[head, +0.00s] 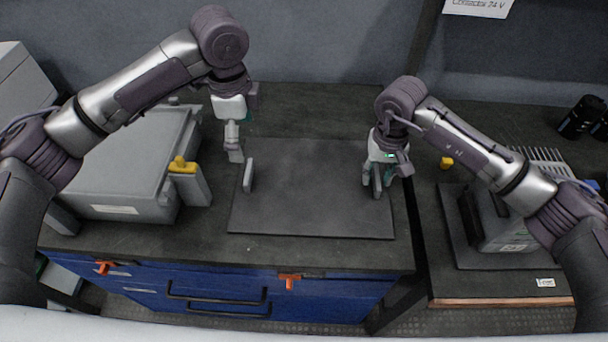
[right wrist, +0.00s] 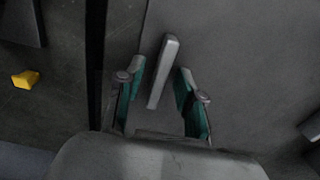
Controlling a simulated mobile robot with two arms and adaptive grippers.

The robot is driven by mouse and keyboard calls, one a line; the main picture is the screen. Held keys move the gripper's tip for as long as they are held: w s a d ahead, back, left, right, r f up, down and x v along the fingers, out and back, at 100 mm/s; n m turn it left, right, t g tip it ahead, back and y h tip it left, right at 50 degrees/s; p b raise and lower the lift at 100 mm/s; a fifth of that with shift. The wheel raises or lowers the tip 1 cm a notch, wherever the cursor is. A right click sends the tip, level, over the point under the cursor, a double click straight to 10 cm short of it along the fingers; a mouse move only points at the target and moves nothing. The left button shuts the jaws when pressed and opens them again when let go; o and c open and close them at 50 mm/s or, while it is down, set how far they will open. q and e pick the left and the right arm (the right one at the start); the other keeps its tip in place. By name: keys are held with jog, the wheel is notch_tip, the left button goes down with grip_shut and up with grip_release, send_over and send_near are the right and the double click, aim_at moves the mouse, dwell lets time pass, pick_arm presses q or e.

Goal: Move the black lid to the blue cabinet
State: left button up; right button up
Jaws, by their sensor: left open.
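The black lid (head: 310,200) is a flat dark panel with two upright grey handles, lying flat on the dark top of the blue cabinet (head: 330,297). My left gripper (head: 235,152) is open and empty, just behind and left of the lid's left handle (head: 248,176), apart from it. My right gripper (head: 377,178) is at the lid's right handle, partly hiding it in the head view. In the right wrist view its fingers (right wrist: 160,100) are open on either side of the right handle (right wrist: 163,72), with gaps to it.
A grey box (head: 130,165) with a yellow latch stands left of the lid. A gap separates the cabinet from the right table, which holds a finned grey unit (head: 505,225) and a small yellow piece (head: 446,162). Orange handles (head: 289,281) are on the cabinet front.

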notch_tip(320, 180, up, 11)
dwell(0.3)
dwell(0.5)
